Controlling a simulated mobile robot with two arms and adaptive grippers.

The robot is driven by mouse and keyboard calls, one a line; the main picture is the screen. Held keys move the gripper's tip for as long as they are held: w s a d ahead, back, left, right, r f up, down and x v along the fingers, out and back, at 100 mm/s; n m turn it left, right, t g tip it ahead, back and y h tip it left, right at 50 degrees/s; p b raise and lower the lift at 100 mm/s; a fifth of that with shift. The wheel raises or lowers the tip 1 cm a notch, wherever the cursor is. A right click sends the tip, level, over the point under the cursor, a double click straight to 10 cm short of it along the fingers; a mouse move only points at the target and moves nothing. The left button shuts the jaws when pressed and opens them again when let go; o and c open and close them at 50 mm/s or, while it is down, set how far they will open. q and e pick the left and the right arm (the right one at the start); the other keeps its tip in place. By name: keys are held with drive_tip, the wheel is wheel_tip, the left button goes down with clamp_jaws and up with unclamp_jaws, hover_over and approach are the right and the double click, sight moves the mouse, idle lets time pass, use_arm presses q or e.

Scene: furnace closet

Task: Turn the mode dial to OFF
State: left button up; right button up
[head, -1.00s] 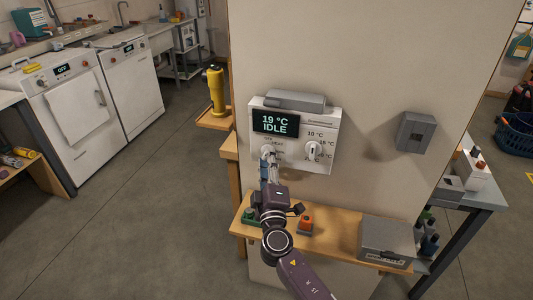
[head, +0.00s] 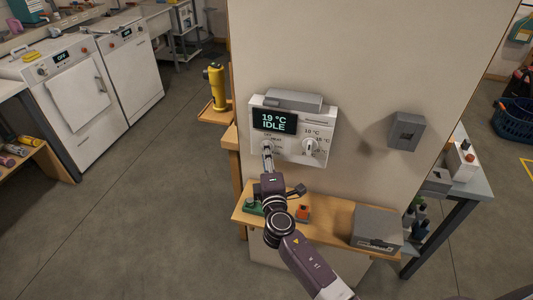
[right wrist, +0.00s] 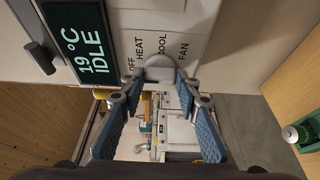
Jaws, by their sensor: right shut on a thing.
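The white thermostat (head: 322,128) is on the beige wall, its dark display (head: 274,122) reading 19 °C IDLE. The mode dial (right wrist: 160,66) is a pale knob at its lower left, mostly covered by my gripper in the head view. The labels OFF, HEAT, COOL and FAN are around it in the right wrist view. My right gripper (head: 267,155) is shut on the mode dial, with one finger on each side. Which label the dial points at is not clear. A second white dial (head: 310,147) with temperature marks sits to the right. My left gripper is not in view.
A wooden shelf (head: 338,217) below the thermostat bears a grey box (head: 377,229) and small orange and green items. A grey wall box (head: 406,131) is to the right. A yellow device (head: 217,87) stands on a ledge to the left.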

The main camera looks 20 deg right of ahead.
drive_tip(key=o, duration=1.2)
drive_tip(key=shift+c, duration=0.2)
drive_tip(key=v, duration=1.2)
drive_tip(key=shift+f, duration=0.1)
